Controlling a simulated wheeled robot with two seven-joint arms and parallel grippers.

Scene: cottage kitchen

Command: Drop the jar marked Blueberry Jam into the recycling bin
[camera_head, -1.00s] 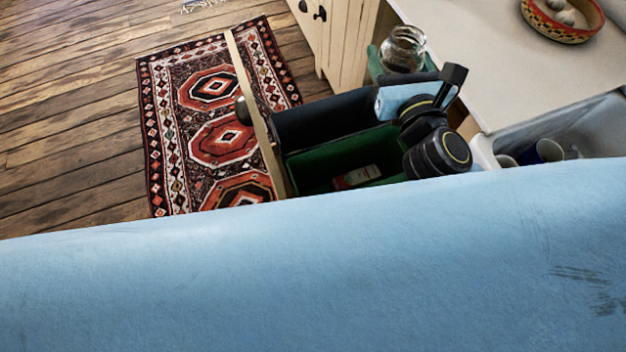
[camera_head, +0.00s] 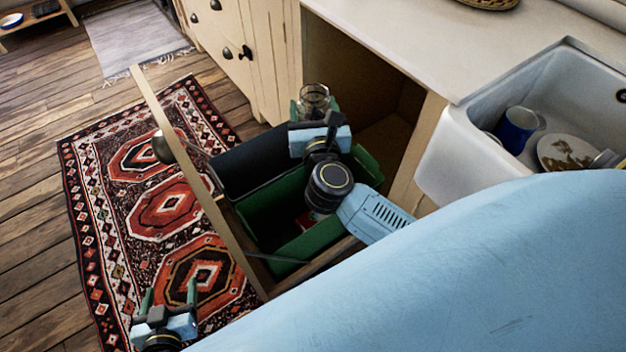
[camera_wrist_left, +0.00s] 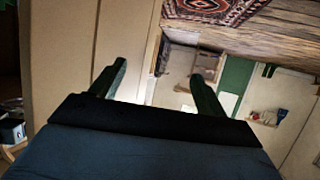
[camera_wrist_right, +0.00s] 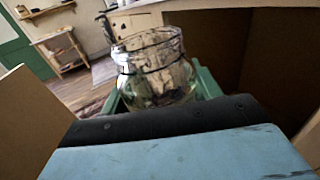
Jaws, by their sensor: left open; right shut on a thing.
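A clear, open glass jar (camera_head: 314,94) is held upright between the green fingers of my right gripper (camera_head: 315,104). It is near the cabinet opening, beyond the back of the pull-out bins. The jar also fills the middle of the right wrist view (camera_wrist_right: 152,68); I cannot read a label on it. The pull-out holds a dark bin (camera_head: 250,160) and a green bin (camera_head: 305,243) with a small red item inside, partly hidden by my right arm. I see no marking for recycling. My left gripper (camera_head: 167,294) is open and empty over the rug.
The pull-out's wooden front (camera_head: 195,180) stands out over the patterned rug (camera_head: 95,190). A white sink (camera_head: 450,150) at the right holds a blue mug (camera_head: 517,128) and a plate (camera_head: 572,152). The counter (camera_head: 440,40) beside the sink is mostly clear.

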